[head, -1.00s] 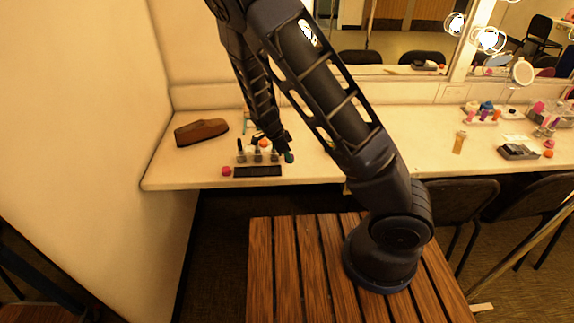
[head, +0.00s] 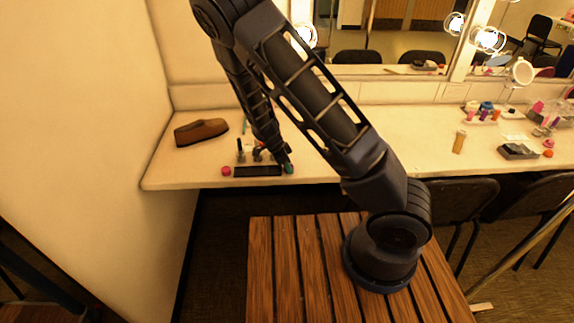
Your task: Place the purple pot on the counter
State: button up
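I cannot pick out a purple pot with certainty. My gripper (head: 286,163) is low over the left part of the white counter (head: 410,138), near its front edge. It is small and dark here, and I cannot tell whether its fingers are open or shut. A teal pot-like thing (head: 289,169) shows right at the fingertips; whether it is gripped or only touching is unclear. A pinkish-red pot (head: 226,171) stands left of a flat black tray or case (head: 257,171).
Small dark-capped bottles (head: 241,152) stand behind the black case, partly hidden by my arm. A brown shoe-shaped thing (head: 201,132) lies at the back left. The counter's middle is clear.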

jog(key=shift+o, duration=1.3)
jog(key=shift+r, duration=0.15)
jog(key=v, duration=1.2)
jog(key=s+d+r+n+y, duration=0.2)
jog(key=d+r+n+y, duration=0.15)
jog(key=d+r, duration=0.5)
jog(key=s+d+r+n+y, duration=0.2)
jog(key=s+d+r+n, duration=0.15)
jog(key=d+r, duration=0.55)
jog(key=s+d+r+n+t, duration=0.1)
jog(key=s+d+r+n, duration=0.3)
jog(key=s+r, duration=0.2)
jog(key=s+d+r+n+t+h, duration=0.1)
jog(key=s+d+r+n, duration=0.3)
jog(key=s, duration=0.4)
jog(key=shift+d+r+t, duration=0.75)
jog(key=shift+r+t, duration=0.05)
jog(key=shift+r, duration=0.4)
